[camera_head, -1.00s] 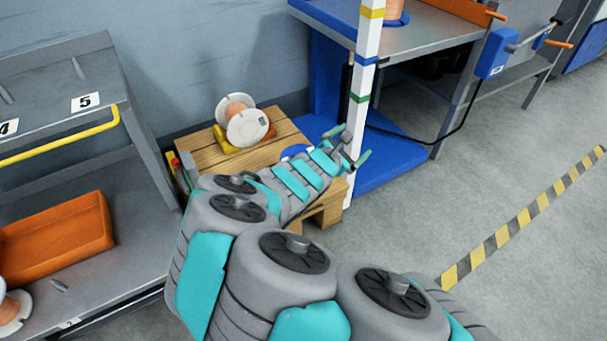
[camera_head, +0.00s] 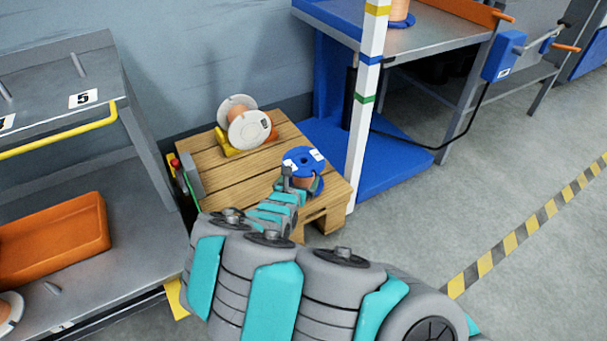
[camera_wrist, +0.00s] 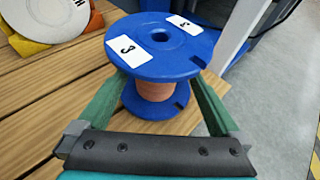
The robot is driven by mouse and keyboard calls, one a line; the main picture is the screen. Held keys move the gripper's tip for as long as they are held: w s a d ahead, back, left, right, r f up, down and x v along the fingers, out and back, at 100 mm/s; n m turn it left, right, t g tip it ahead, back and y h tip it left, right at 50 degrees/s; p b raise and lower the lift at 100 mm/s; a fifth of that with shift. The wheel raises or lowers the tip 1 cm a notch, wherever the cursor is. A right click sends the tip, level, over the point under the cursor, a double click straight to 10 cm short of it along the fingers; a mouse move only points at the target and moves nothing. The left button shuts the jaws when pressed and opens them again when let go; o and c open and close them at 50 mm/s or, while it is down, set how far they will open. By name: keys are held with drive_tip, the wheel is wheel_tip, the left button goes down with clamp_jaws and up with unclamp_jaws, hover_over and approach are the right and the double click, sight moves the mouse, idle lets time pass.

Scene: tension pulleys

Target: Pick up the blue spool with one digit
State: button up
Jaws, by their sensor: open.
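The blue spool (camera_head: 305,161) stands upright on the right part of a wooden pallet (camera_head: 200,172). It has blue flanges, a copper-coloured winding and white labels on top. In the wrist view the blue spool (camera_wrist: 158,50) shows the digit 3 on one label; the other label carries a digit too small to be sure of. My gripper (camera_wrist: 155,105) is open, with one green finger on each side of the spool's winding, below the top flange. Whether the fingers touch it I cannot tell. In the head view my gripper (camera_head: 300,180) is at the spool's near side, partly hidden.
A white-flanged spool (camera_head: 247,125) lies tilted on a yellow holder (camera_head: 228,145) at the pallet's back. A white post (camera_head: 362,120) with coloured bands stands close right of the pallet. A grey shelf (camera_head: 130,190) with an orange bin (camera_head: 55,235) is at left.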

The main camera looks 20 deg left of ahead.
drive_tip(key=shift+a+r+b+x, duration=0.1)
drive_tip(key=shift+b+x, duration=0.15)
drive_tip(key=shift+x, duration=1.15)
drive_tip(key=shift+a+r+b+x, duration=0.15)
drive_tip(key=shift+b+x, duration=0.1)
drive_tip(key=shift+x, duration=1.15)
drive_tip(key=shift+w, duration=0.1)
clamp_jaws()
